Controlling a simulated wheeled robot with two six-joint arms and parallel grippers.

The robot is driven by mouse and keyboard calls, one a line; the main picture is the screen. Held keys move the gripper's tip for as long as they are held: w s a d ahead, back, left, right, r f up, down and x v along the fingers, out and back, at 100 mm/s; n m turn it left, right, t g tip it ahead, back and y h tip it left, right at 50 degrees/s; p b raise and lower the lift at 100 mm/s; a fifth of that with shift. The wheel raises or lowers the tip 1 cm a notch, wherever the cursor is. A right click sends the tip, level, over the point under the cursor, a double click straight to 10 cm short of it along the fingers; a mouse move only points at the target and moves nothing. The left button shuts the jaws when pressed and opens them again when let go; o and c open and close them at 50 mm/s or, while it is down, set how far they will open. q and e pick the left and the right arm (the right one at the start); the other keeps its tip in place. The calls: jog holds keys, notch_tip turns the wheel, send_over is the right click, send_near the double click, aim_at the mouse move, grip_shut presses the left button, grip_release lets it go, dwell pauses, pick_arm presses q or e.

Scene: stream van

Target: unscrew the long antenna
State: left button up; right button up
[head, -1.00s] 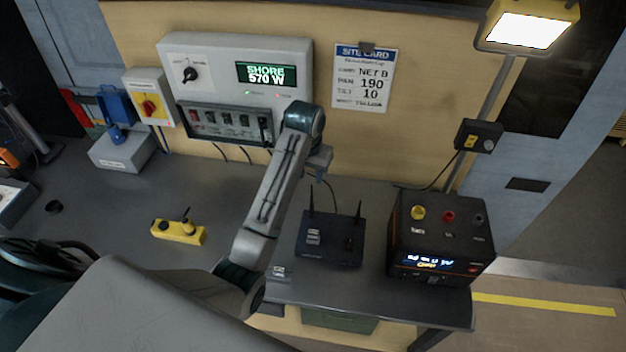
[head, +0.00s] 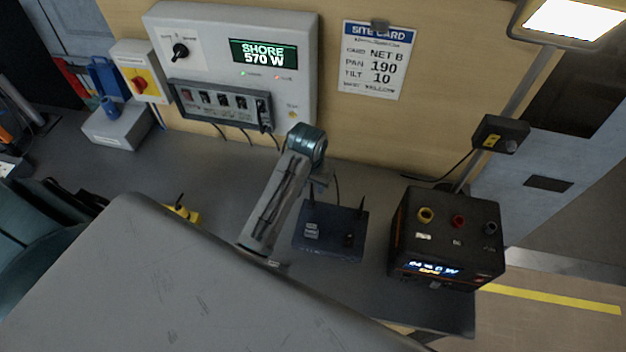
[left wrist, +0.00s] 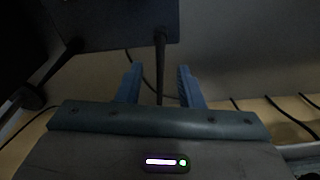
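The black router (head: 328,246) stands on the bench with two thin upright antennas. Its left antenna (head: 311,192) rises close to my left gripper (head: 320,180), which hangs just above the router's back edge. In the left wrist view my left gripper (left wrist: 159,84) is open, its two blue fingers apart. One dark antenna (left wrist: 160,62) runs from the router (left wrist: 120,22) into the space between the fingers, with a gap on both sides. The other antenna (left wrist: 68,55) lies outside them at the left. I cannot tell surely which antenna is longer. My right gripper does not show.
A black power unit (head: 447,235) stands right of the router. A wall panel (head: 290,60) and a site card (head: 376,60) are behind. A yellow item (head: 183,212) is partly hidden by my arm. A thin cable (head: 337,190) runs behind the router.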

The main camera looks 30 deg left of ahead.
pick_arm(q)
jog(key=shift+s, duration=0.1)
grip_shut()
jog(key=c, duration=0.6)
grip_release()
grip_shut()
jog(key=shift+r+n+y, duration=0.1)
jog(key=shift+n+y, duration=0.2)
jog(key=shift+n, duration=1.7)
jog(key=shift+n, duration=2)
